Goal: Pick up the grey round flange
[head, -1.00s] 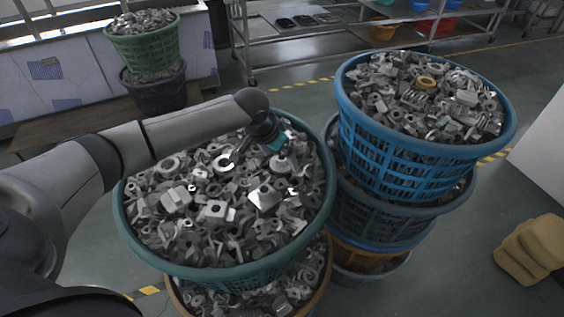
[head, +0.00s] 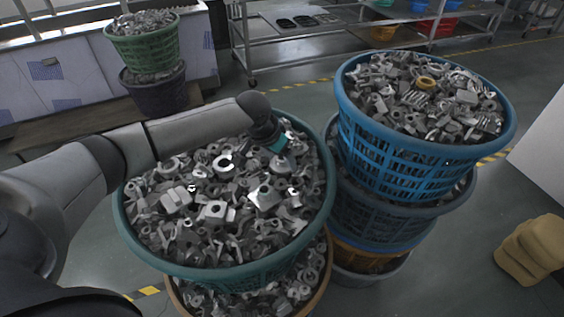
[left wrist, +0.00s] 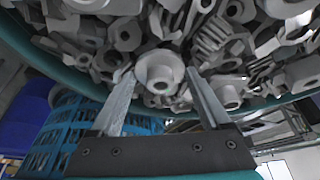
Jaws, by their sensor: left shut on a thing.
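The grey round flange (left wrist: 160,70), a ring with a raised hub and a centre hole, is between the two fingertips of my left gripper (left wrist: 162,78) in the left wrist view. The fingers are shut on it, one on each side. It is among other grey metal parts. In the head view my left gripper (head: 277,147) points down into the upper back right part of the heap in the teal basket (head: 327,205). There its fingertips and the flange are hard to make out. My right gripper is not in view.
A blue basket (head: 352,137) full of metal parts tops a stack close on the right. A green basket (head: 147,50) stands at the back left on a dark one. Metal shelving (head: 300,48) is behind. Tan sacks (head: 532,250) lie on the floor at right.

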